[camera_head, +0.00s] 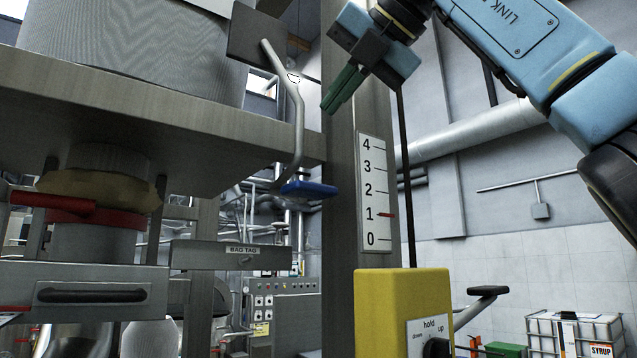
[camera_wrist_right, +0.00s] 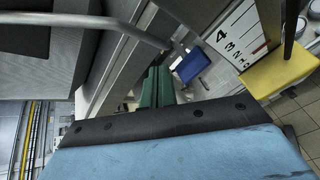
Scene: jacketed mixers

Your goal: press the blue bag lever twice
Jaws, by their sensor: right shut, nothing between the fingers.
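In the right wrist view the blue paddle (camera_wrist_right: 191,66) shows just beyond and to the right of the fingers. My right gripper (camera_head: 334,106), with green fingers, is shut and empty, above and to the right of the paddle and apart from it. Its fingers also show in the right wrist view (camera_wrist_right: 157,84). My left gripper is not in view.
A grey post with a 0 to 4 scale (camera_head: 374,192) stands right of the lever. A yellow control box (camera_head: 388,310) marked hold, up and down is below it.

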